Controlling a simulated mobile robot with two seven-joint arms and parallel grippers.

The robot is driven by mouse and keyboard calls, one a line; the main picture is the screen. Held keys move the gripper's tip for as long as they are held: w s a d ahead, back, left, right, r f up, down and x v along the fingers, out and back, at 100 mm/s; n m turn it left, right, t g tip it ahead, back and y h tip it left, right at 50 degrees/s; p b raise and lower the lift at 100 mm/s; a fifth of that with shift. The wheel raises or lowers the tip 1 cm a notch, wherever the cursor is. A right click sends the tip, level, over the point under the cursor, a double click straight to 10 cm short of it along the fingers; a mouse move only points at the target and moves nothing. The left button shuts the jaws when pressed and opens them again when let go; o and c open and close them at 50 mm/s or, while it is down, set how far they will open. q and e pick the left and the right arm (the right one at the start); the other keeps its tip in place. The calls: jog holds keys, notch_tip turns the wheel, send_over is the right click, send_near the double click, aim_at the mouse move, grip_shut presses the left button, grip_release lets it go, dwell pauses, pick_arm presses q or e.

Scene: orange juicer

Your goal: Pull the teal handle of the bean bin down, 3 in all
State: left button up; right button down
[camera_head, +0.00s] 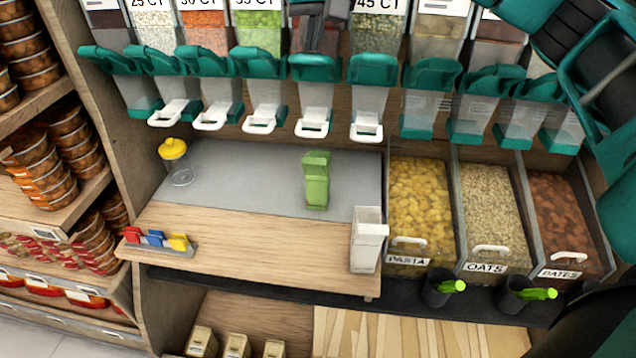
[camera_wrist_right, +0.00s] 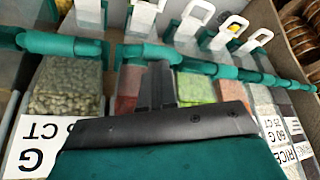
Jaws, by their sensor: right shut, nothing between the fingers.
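A row of clear bins with teal handles hangs across the top of the head view. My right gripper (camera_head: 318,42) is shut and empty in front of the bin between the green-filled one and the 45 CT one, just above its teal handle (camera_head: 315,67). That bin's label is covered, so I cannot read that it is the bean bin. In the right wrist view my dark fingers (camera_wrist_right: 161,78) are together, with reddish contents (camera_wrist_right: 128,88) behind them and a teal handle bar (camera_wrist_right: 150,53) near their tips. I cannot tell whether they touch it. My left gripper is out of view.
A green bag (camera_head: 317,180) stands on the grey mat (camera_head: 240,165) below the bins. A yellow-lidded jar (camera_head: 175,162) is at left, a white container (camera_head: 367,240) at the counter's right edge. Open bins of pasta (camera_head: 420,200), oats and dates stand to the right.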

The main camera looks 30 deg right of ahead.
aim_at(311, 56)
jog(key=shift+s+f+b, duration=0.15)
jog(key=shift+f+b, duration=0.15)
jog(key=shift+f, duration=0.45)
jog(key=shift+f+b, duration=0.4)
jog(key=shift+f, duration=0.35)
jog(key=shift+s+a+f+b, duration=0.1)
jog(key=shift+a+f+b, duration=0.1)
jog(key=shift+f+b, duration=0.5)
jog(key=r+p, duration=0.2)
jog(key=p, duration=0.1)
jog(key=r+p, duration=0.1)
jog(key=r, duration=0.1)
jog(key=shift+w+d, duration=0.2)
jog(key=shift+w, duration=0.05)
jog(key=shift+w+d+r+p, duration=0.15)
jog(key=shift+r+p, duration=0.3)
jog(key=shift+r, duration=0.5)
